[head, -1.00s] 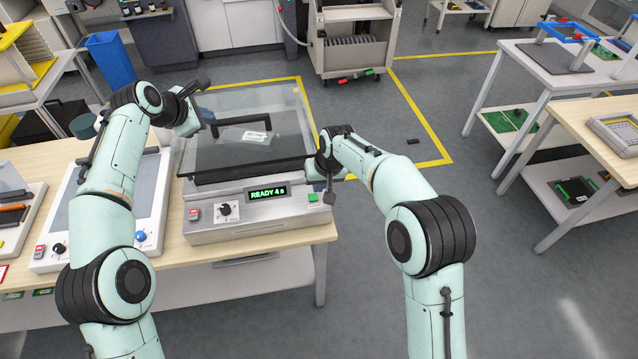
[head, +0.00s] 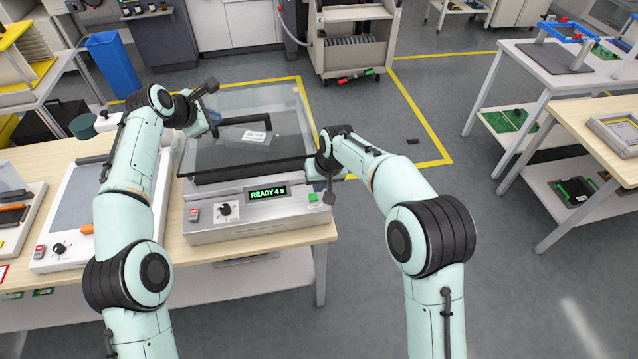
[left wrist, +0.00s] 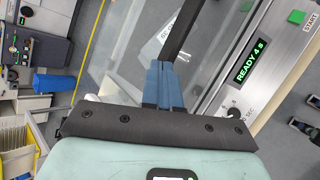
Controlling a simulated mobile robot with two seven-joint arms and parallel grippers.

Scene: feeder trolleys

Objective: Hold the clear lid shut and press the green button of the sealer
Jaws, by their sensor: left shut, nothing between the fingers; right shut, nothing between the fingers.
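The sealer (head: 205,235) stands on the wooden bench; its display (head: 266,193) reads READY 4 s. The clear lid (head: 285,110) spans its top, with a pale labelled bag (head: 245,136) visible through it. I cannot tell whether the lid is fully down. The green button (head: 313,197) is at the sealer's front right and also shows in the left wrist view (left wrist: 297,17). My left gripper (head: 213,130) is shut and empty, over the lid's left part; contact is unclear. My right gripper (head: 330,190) is shut and empty, pointing down just right of the green button.
A black knob (head: 225,209) and a red switch (head: 193,214) sit on the sealer's front. Another pale device (head: 75,195) stands on the bench to the left, partly behind my left arm. Open floor lies right of the bench, with a trolley (head: 350,40) behind.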

